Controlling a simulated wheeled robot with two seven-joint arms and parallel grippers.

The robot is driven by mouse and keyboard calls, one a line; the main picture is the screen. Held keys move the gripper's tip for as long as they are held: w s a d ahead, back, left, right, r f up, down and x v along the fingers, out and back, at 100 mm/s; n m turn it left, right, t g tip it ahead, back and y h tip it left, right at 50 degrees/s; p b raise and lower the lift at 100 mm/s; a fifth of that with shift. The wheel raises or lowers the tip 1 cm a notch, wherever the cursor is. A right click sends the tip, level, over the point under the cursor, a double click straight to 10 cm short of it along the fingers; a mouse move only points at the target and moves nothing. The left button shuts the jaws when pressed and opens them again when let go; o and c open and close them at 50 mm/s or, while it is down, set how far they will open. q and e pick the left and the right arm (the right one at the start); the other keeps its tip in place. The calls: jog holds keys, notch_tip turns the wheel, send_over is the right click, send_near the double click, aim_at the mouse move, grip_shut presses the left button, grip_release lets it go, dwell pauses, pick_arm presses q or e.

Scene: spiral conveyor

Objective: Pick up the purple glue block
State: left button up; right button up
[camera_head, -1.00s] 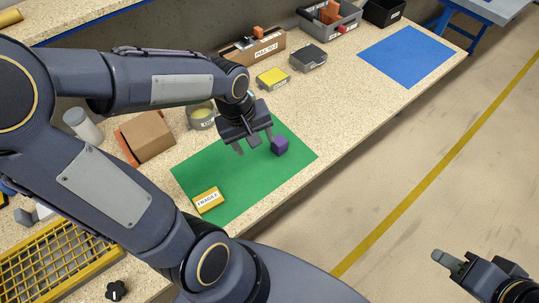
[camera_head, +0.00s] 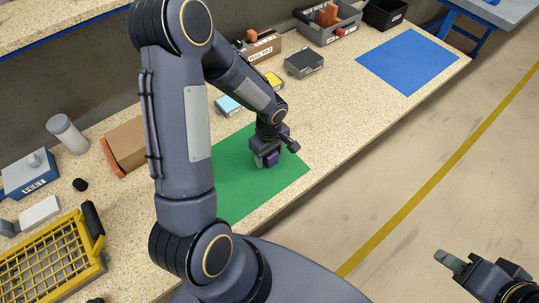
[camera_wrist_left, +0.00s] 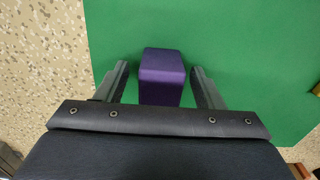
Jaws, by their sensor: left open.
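The purple glue block (camera_head: 270,159) sits on the green mat (camera_head: 240,190) on the workbench. My left gripper (camera_head: 266,160) is down at the block, with its fingers on either side of it. In the left wrist view, the block (camera_wrist_left: 162,77) stands between the two open fingers of the left gripper (camera_wrist_left: 162,82), with a gap on each side. The gripper's body covers the near end of the block there. My right gripper (camera_head: 450,262) is at the lower right, above the floor and away from the bench; its jaw opening is unclear.
A blue mat (camera_head: 408,60) lies at the bench's far right. A grey box (camera_head: 304,61), a yellow box (camera_head: 274,81) and a light blue box (camera_head: 229,105) stand behind the green mat. A brown carton (camera_head: 125,144) and a yellow crate (camera_head: 50,262) are at left.

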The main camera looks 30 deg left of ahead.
pick_arm(q)
jog(key=shift+f, duration=0.45)
jog(key=c, duration=1.1)
jog(key=shift+o, duration=0.2)
jog(key=shift+r, duration=0.15)
